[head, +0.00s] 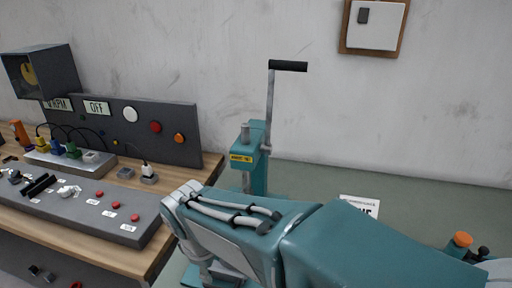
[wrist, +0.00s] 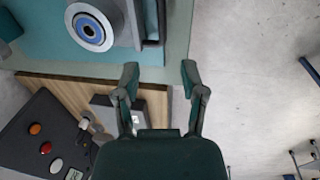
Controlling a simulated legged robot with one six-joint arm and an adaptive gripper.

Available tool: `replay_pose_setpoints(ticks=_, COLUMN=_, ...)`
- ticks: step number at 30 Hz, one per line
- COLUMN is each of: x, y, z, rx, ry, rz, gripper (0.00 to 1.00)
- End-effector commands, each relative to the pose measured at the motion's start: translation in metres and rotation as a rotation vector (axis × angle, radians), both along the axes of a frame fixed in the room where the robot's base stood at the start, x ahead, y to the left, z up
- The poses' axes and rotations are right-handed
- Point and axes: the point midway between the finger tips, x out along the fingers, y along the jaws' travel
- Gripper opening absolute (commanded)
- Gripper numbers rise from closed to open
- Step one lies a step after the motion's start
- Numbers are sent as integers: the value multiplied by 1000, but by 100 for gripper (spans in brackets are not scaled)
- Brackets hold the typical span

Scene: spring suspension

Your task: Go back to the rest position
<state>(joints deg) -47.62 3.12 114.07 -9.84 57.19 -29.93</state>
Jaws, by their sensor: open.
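My gripper (wrist: 160,72) shows in the wrist view with its two dark fingers spread and nothing between them. Below the gap are the edge of a grey-green surface and a pale floor. In the head view my teal arm reaches across the lower middle, and the gripper cannot be made out there. A teal stand with a crank (head: 255,160) and black handle rises behind the arm, its lower part partly hidden. A round grey part with a blue ring (wrist: 90,28) lies at upper left in the wrist view, apart from the fingers.
A wooden bench (head: 140,262) at left carries a sloped button console (head: 85,205) and an upright dark panel (head: 185,118) with coloured buttons. A grey-green tabletop (head: 415,190) extends right, with a white printed card (head: 358,205). A framed box hangs on the wall (head: 375,25).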

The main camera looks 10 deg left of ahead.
Motion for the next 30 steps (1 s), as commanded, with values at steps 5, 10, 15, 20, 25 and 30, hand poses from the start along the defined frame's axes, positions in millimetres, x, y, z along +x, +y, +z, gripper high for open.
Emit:
replay_pose_setpoints(ticks=5, x=10, y=-48, z=19, rx=63, ry=-25, rz=-177, gripper=54)
replay_pose_setpoints(ticks=10, x=10, y=-116, z=40, rx=157, ry=-66, rz=-447, gripper=54)
replay_pose_setpoints(ticks=15, x=-2, y=-175, z=53, rx=247, ry=-114, rz=-711, gripper=54)
replay_pose_setpoints(ticks=20, x=-23, y=-224, z=59, rx=334, ry=-167, rz=-954, gripper=54)
replay_pose_setpoints(ticks=25, x=-49, y=-264, z=59, rx=424, ry=-229, rz=-1194, gripper=54)
replay_pose_setpoints(ticks=30, x=-66, y=-284, z=56, rx=480, ry=-270, rz=-1336, gripper=54)
